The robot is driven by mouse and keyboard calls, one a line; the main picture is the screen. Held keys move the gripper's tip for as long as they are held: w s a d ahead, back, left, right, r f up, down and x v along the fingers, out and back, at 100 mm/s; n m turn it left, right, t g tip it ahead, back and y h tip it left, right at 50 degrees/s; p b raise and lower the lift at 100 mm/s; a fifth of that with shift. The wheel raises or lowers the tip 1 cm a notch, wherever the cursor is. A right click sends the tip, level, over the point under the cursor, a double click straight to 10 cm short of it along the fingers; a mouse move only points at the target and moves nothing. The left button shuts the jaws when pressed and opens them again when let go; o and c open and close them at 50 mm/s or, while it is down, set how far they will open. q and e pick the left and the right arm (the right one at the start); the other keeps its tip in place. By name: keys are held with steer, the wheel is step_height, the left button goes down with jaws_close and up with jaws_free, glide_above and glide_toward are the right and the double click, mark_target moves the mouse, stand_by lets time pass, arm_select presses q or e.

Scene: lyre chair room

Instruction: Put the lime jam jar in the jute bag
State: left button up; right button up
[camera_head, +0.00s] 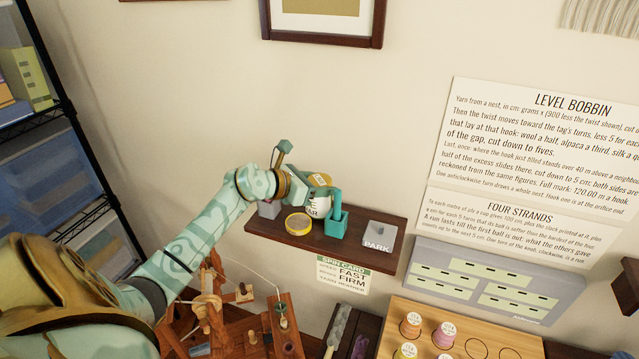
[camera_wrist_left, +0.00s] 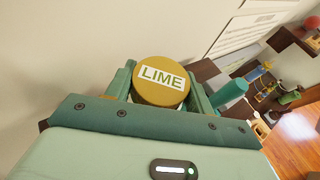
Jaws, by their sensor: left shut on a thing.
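The lime jam jar (camera_head: 315,208) has a white body with dark lettering and a gold lid. In the left wrist view its lid, marked LIME (camera_wrist_left: 160,83), sits between my two teal fingers. My left gripper (camera_head: 322,196) is shut on the jar at the wall shelf (camera_head: 365,233). The hand and fingers partly hide the jar in the head view, and I cannot tell whether its base touches the shelf. I do not make out the jute bag in either view. My right gripper is not in view.
A round yellow-rimmed item (camera_head: 298,223) and a grey PARK block (camera_head: 378,236) are on the shelf. Below are a wooden contraption (camera_head: 240,315), a drawer cabinet (camera_head: 490,278) and a board with spools (camera_head: 490,335). A dark rack (camera_head: 50,100) stands at left.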

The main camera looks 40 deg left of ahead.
arm_select(q)
steer(key=shift+f, duration=0.1)
steer(key=o, duration=1.4)
